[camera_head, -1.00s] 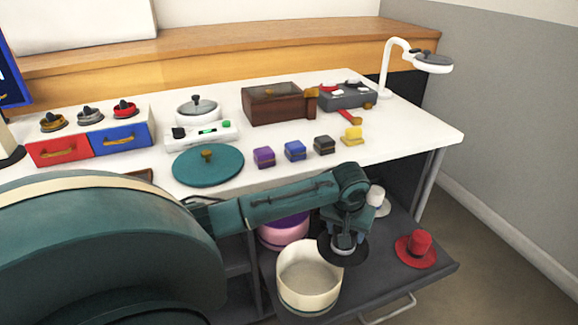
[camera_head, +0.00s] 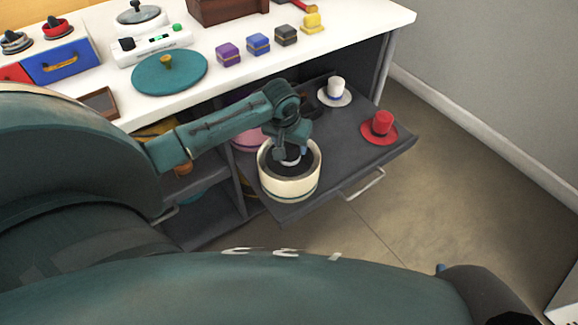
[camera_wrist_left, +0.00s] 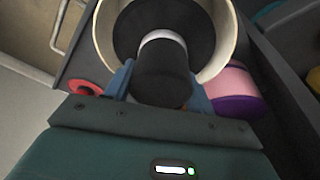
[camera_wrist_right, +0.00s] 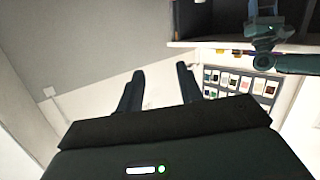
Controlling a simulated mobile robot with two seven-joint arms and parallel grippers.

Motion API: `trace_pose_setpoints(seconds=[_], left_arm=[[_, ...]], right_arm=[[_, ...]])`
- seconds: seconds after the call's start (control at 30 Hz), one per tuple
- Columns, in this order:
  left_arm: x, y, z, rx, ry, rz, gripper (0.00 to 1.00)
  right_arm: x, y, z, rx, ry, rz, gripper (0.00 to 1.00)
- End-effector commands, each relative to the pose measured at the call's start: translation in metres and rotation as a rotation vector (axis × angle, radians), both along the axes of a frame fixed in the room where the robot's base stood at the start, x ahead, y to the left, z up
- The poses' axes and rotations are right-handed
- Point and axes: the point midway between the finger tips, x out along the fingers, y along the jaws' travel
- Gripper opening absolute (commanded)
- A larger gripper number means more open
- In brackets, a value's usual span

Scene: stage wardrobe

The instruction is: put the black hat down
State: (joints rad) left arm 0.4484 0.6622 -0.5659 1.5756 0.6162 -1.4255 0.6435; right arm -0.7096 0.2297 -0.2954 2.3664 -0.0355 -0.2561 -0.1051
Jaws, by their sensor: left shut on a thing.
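My left gripper (camera_head: 292,151) is shut on the crown of the black hat (camera_head: 305,164). The hat's dark brim lies within the opening of a round cream box (camera_head: 290,189). In the left wrist view, the black hat (camera_wrist_left: 163,78) has a white band, and its crown is between the two blue fingers (camera_wrist_left: 158,85). The cream box's rim (camera_wrist_left: 103,38) surrounds the brim. I cannot tell whether the hat touches the box's bottom. My right gripper (camera_wrist_right: 160,82) is open and empty in the right wrist view, away from the hat.
The box stands on a dark pulled-out drawer (camera_head: 345,155). A white hat (camera_head: 336,91) and a red hat (camera_head: 380,125) are on it to the right. A pink box (camera_head: 248,140) is behind my left arm. The white tabletop (camera_head: 370,20) with several small blocks is above.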

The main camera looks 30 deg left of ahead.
Motion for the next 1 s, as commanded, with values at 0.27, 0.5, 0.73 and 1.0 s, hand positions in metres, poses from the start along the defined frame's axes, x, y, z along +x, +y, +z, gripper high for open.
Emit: trace_pose_setpoints(seconds=[0.27, 0.5, 0.73, 1.0], left_arm=[[0.0, 0.0, -0.041, 0.001, 0.0, 0.0, 0.32], [0.0, 0.0, -0.076, 0.001, 0.001, 0.0, 0.32], [0.0, 0.0, -0.085, 0.0, -0.002, 0.0, 0.32], [0.0, 0.0, -0.087, 0.0, -0.001, 0.0, 0.32]], right_arm=[[0.003, 0.004, 0.0, 0.007, -0.109, 0.017, 0.36], [0.003, 0.009, -0.001, 0.015, -0.201, 0.038, 0.36], [0.002, 0.011, 0.003, 0.018, -0.244, 0.049, 0.36], [0.002, 0.011, 0.003, 0.019, -0.241, 0.048, 0.36]])
